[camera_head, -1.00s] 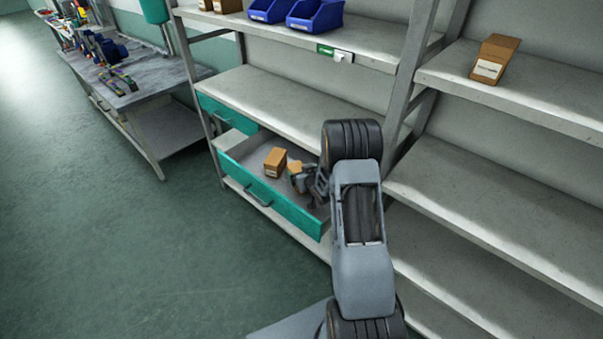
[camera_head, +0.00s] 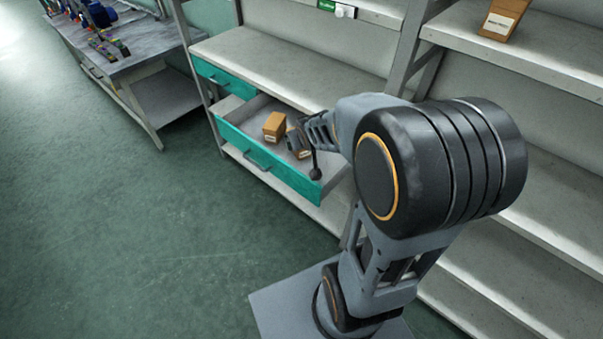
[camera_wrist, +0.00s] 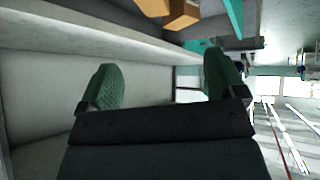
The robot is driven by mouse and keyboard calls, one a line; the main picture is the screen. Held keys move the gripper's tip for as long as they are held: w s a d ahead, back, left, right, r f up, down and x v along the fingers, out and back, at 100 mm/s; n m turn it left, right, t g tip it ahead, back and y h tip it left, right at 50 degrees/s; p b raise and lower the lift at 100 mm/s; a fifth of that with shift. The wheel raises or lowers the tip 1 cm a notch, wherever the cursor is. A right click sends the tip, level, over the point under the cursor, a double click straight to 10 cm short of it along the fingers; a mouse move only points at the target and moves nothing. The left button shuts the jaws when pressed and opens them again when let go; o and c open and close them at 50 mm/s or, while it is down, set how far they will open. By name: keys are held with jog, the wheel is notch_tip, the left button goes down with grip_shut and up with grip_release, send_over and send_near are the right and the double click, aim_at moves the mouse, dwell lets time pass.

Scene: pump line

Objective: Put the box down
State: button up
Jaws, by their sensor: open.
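Two brown boxes sit in the open teal drawer (camera_head: 262,165). The left box (camera_head: 274,126) stands clear of my gripper. The right box (camera_head: 297,145) is partly hidden behind my gripper (camera_head: 308,137) in the head view. In the wrist view my gripper (camera_wrist: 163,82) is open, with its green pads wide apart and nothing between them. Brown box surfaces (camera_wrist: 182,16) show at the top edge of that view, beyond the fingers and apart from them.
A shelf (camera_head: 285,65) lies above the drawer, and a shelf post (camera_head: 412,55) rises beside my arm. Another labelled box (camera_head: 502,18) stands on the upper right shelf. A workbench (camera_head: 125,60) stands at the left. The green floor (camera_head: 130,230) is clear.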

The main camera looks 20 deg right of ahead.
jog(key=s+a+r+g+y, duration=0.1)
jog(key=s+a, duration=0.3)
jog(key=s, duration=0.4)
jog(key=s+a+r+g+y, duration=0.1)
jog(key=s+a+r+g, duration=0.2)
jog(key=s, duration=0.5)
jog(key=shift+a+r+g, duration=0.3)
jog(key=shift+a+r, duration=0.3)
jog(key=shift+r, duration=0.1)
jog(key=shift+c, duration=0.2)
